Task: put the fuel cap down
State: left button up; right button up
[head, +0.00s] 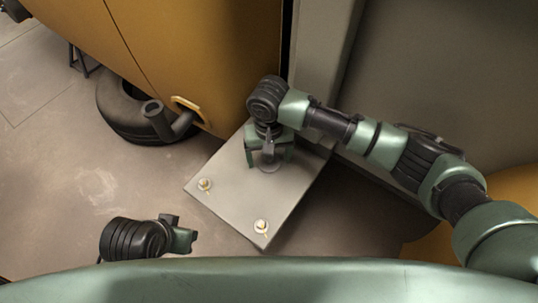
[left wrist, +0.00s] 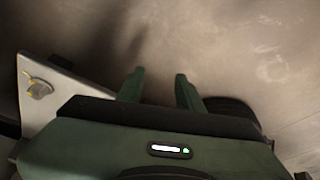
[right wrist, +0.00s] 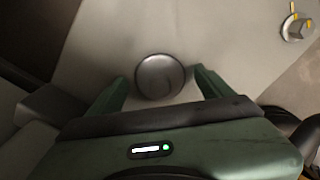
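The fuel cap (right wrist: 160,76) is a round grey disc in the right wrist view. It appears to lie flat on the pale grey plate (head: 225,190), between the fingers of my right gripper (right wrist: 160,80) and with a gap to each. In the head view my right gripper (head: 268,160) points down over the back part of the plate, and the cap is mostly hidden there. My left gripper (head: 192,238) is at the lower left, off the plate. The left wrist view shows its fingers (left wrist: 158,76) apart with nothing between them.
A dark filler pipe (head: 165,120) sticks out below the yellow panel (head: 205,50), near a tyre (head: 115,110). A grey wall (head: 430,70) borders the plate's back right.

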aim_at(268, 157)
jog(key=shift+r, duration=0.15)
notch_tip(268, 157, up, 4)
jog(key=shift+r+p, duration=0.2)
jog(key=shift+p, duration=0.55)
pick_arm(q)
jog(key=s+p+x, duration=0.1)
jog(key=x, duration=0.8)
jog(key=shift+d+f+g+p, duration=0.15)
jog(key=shift+f+g+p, duration=0.15)
jog(key=shift+p, duration=0.1)
pick_arm(e)
notch_tip(268, 157, up, 8)
jog(key=shift+f, duration=0.2)
pick_arm(q)
jog(key=shift+s, duration=0.2)
